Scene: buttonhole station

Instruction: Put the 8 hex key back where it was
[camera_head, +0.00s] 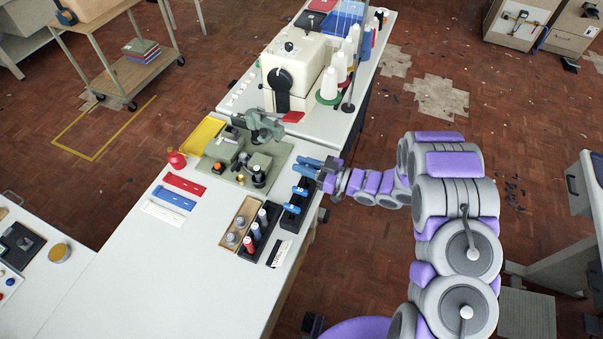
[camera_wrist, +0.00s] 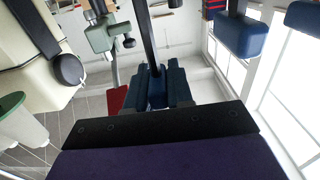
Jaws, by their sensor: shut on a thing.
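My gripper (camera_head: 310,166) is at the right edge of the bench, shut on a hex key. In the wrist view my gripper (camera_wrist: 165,88) has blue fingers around the key's handle, and the dark hex key shaft (camera_wrist: 149,38) runs out past the top of the picture. Its number and lower tip are hidden. A black rack (camera_head: 290,219) stands just in front of my gripper, with two blue-handled keys, a nearer one (camera_head: 291,208) and a farther one (camera_head: 299,191). Their white numbers are too small to read surely. Blue handles also show in the wrist view (camera_wrist: 240,36).
A sewing machine (camera_head: 292,72) with thread cones (camera_head: 329,85) stands behind. The bench's front left is clear.

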